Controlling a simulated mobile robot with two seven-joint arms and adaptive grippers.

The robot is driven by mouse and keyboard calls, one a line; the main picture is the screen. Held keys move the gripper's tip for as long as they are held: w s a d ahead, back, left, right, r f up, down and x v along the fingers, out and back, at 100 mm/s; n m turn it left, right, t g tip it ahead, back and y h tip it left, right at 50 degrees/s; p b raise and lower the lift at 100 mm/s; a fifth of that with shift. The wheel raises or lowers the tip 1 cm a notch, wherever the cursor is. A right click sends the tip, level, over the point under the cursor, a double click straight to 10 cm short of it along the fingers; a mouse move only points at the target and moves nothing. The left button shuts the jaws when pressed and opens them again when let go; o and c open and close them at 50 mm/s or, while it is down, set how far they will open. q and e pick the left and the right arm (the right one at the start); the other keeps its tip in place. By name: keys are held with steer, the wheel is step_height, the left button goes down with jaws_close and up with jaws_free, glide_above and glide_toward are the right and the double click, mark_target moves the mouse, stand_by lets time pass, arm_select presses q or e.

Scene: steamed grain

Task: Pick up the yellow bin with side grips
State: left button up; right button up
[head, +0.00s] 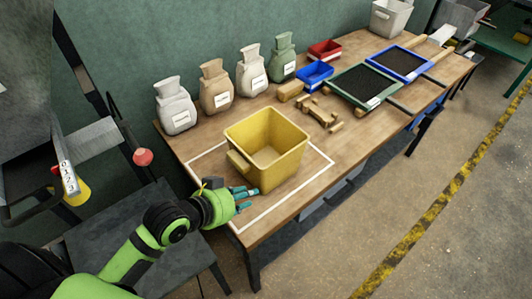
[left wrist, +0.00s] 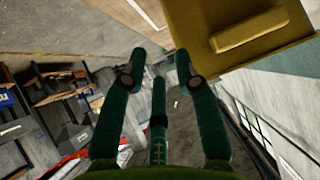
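The yellow bin (head: 291,164) stands upright and empty on the wooden table, inside a white outlined square. A ledge-like side grip (head: 238,163) sticks out from its left side; any opposite grip is hidden. My left gripper (head: 250,197) is at the table's near edge, low beside the bin's near left side. In the left wrist view the bin (left wrist: 200,55) fills the upper right, with its grip (left wrist: 248,30) showing. The left fingers (left wrist: 159,65) are spread, with nothing between them, and the bin lies to their right. My right gripper is in neither view.
Several labelled sacks (head: 215,86) stand along the back of the table (head: 200,148). Wooden pieces (head: 322,113), a blue bin (head: 314,76), a red bin (head: 325,50) and dark trays (head: 365,84) lie beyond the yellow bin. A dark stand (head: 140,225) is left of the table.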

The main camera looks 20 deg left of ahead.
arm_select(q)
steer(key=m+t+h, duration=0.1)
steer(key=t+h, duration=0.1)
glide_toward(282, 158)
steer(key=p+x, duration=0.3)
steer(key=x, duration=0.7)
steer(key=shift+w+f, duration=0.2)
steer(key=shift+f, duration=0.1)
steer(key=shift+s+a, duration=0.1)
jaws_close()
steer(key=shift+r, duration=0.1)
